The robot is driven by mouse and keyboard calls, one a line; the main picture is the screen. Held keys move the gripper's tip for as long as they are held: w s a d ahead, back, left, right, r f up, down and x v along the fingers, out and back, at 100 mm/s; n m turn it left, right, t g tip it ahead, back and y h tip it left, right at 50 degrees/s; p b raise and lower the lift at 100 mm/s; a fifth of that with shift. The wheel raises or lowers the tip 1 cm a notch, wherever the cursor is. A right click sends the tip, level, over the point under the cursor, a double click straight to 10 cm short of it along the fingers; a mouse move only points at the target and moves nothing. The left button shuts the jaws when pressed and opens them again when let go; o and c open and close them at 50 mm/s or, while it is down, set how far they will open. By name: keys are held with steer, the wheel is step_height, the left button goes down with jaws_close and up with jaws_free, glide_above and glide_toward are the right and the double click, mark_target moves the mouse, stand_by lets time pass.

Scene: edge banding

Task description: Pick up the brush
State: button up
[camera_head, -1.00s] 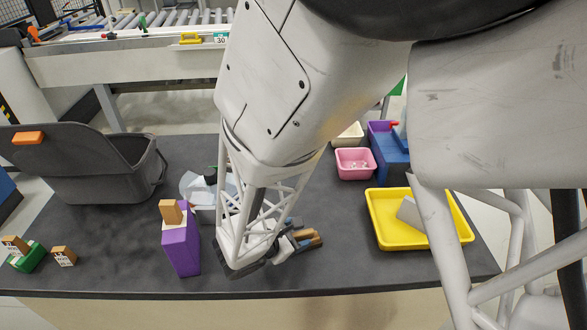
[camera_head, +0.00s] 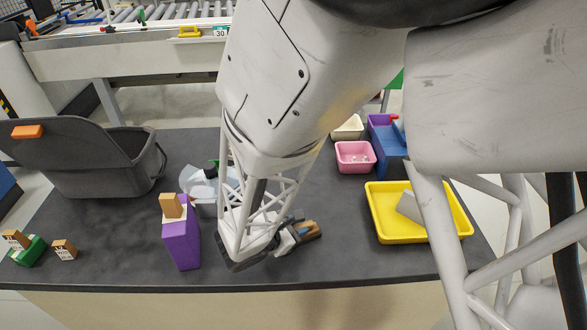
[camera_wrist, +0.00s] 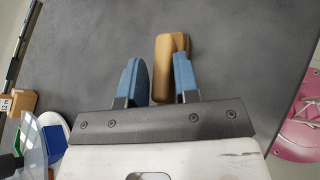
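The brush, a tan wooden piece (camera_wrist: 170,68), lies on the dark table. In the wrist view it sits between my two blue fingertips, close to the right finger, which overlaps its edge. A gap of bare table shows between the left finger and the wood. My gripper (camera_wrist: 158,75) is open and pointed down over it. In the head view the brush (camera_head: 309,230) shows just right of my gripper (camera_head: 292,238), partly hidden by it. I cannot tell whether the right finger touches the wood or how high the fingers are.
A purple box (camera_head: 181,246) with a wooden block on top stands left of my arm. A yellow tray (camera_head: 383,239) lies to the right, with a pink bin (camera_head: 354,157) behind. A grey bin (camera_head: 90,175) stands at back left. The table's front edge is near.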

mark_target(296, 228)
jaws_close()
steer(key=shift+r, duration=0.15)
steer(key=shift+r, duration=0.8)
step_height(296, 228, up, 2)
steer(key=shift+r, duration=0.1)
steer(key=s+d, duration=0.2)
steer(key=s, duration=0.5)
steer(key=s+d, duration=0.2)
steer(key=s, duration=0.6)
steer(key=shift+s+d+r, duration=0.15)
steer(key=shift+d+r, duration=0.25)
steer(key=shift+r, duration=0.05)
